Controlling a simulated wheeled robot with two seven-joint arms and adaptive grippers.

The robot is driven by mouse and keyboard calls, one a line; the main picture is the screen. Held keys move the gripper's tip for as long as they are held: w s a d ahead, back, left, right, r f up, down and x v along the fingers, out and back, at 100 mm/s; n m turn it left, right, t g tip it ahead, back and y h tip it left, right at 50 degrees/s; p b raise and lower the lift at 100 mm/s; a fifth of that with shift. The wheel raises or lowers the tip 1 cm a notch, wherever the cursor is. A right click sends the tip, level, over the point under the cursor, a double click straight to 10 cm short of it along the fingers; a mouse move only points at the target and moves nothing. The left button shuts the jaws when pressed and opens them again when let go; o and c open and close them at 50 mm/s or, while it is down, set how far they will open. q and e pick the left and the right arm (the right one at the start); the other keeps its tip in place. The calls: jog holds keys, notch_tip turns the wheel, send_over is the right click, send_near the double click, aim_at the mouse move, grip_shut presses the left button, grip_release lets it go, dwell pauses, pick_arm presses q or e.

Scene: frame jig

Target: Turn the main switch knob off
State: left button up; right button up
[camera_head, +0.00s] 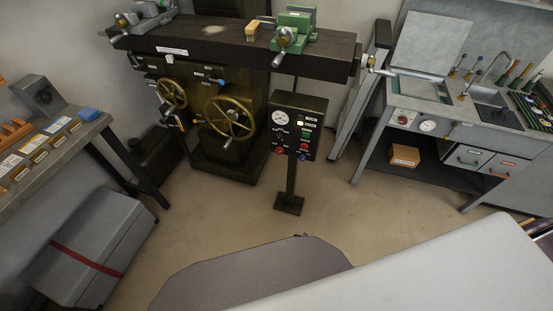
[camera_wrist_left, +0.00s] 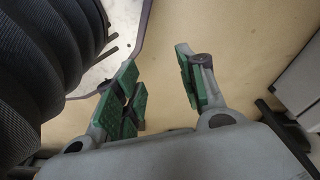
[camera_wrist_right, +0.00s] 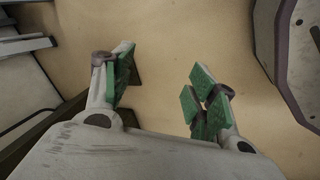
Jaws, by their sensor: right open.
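The control panel (camera_head: 298,125) is a dark box on a post, standing on the floor near the middle of the head view. My right gripper (camera_wrist_right: 163,88) is open and empty over bare floor. Neither gripper shows in the head view.
A sink bench (camera_head: 460,118) is at the right. A left bench (camera_head: 50,150) stands above a grey case (camera_head: 88,245). The floor before the panel is clear.

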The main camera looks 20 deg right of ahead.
pick_arm(q)
jog(key=w+d+r+b, duration=0.3)
jog(key=w+r+b, duration=0.2)
jog(key=w+b, duration=0.5)
pick_arm(e)
jog(key=w+a+r+t+h+b, duration=0.1)
jog(key=w+r+t, duration=0.15)
jog(key=w, duration=0.45)
jog(key=w+a+r+t+h, duration=0.1)
jog(key=w+a+r+h, duration=0.1)
jog(key=w+r, duration=0.35)
jog(key=w+a+r+t+h+b, duration=0.1)
jog(key=w+r+t, duration=0.1)
jog(key=w, duration=0.6)
pick_arm(q)
notch_tip(320, 180, up, 8)
jog(key=s+d+t+h+b, duration=0.1)
jog(key=b, duration=1)
jog(key=shift+s+d+b, duration=0.15)
jog(key=shift+d+b, duration=0.1)
jog(key=shift+b, duration=0.05)
pick_arm(e)
jog(key=w+a+r+m+t+h, duration=0.2)
jog(key=a+r, duration=0.1)
jog(key=r, duration=0.4)
jog(key=w+a+r+m+t+h, duration=0.2)
jog(key=w+a+r+t+h, duration=0.1)
jog(key=r, duration=0.5)
jog(key=shift+a+r+m, duration=0.25)
jog(key=shift+m, duration=0.05)
